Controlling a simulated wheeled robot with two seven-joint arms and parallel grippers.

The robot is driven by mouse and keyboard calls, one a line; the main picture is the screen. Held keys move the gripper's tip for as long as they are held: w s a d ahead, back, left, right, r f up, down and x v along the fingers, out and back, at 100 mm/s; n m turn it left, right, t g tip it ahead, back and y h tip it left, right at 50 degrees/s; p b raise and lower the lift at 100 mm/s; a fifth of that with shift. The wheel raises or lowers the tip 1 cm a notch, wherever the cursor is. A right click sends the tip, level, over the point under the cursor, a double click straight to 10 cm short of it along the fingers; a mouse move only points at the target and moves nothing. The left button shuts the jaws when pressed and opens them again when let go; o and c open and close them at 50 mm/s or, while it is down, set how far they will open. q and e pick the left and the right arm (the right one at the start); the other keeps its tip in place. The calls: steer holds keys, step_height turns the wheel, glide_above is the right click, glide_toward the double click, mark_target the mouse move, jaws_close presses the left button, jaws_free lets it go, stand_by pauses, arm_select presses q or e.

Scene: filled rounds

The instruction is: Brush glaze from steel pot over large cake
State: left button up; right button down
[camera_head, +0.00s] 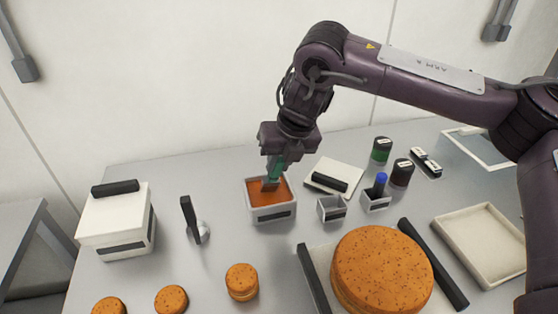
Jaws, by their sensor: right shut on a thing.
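The large cake (382,268) is a thick, round, speckled orange-brown cake at the front, between two dark bars. The pot (271,214) is a square, pale grey container with a dark label, holding orange-brown glaze (257,194). My right gripper (279,163) is above the pot, shut on a brush with a green handle (275,169). The brush's lower end (270,184) is down in the pot at the glaze; its tip is hidden. My left gripper is not in view.
A lid with a black handle (346,169) lies behind the pot. Small grey cups (331,210) stand to its right, one with a blue-topped item (381,180). Several small cakes (242,281) sit front left. A white box (110,222) stands far left, an empty tray (492,281) right.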

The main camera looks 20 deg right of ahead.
steer(key=shift+r+p, duration=2.5)
steer(key=shift+r, duration=0.8)
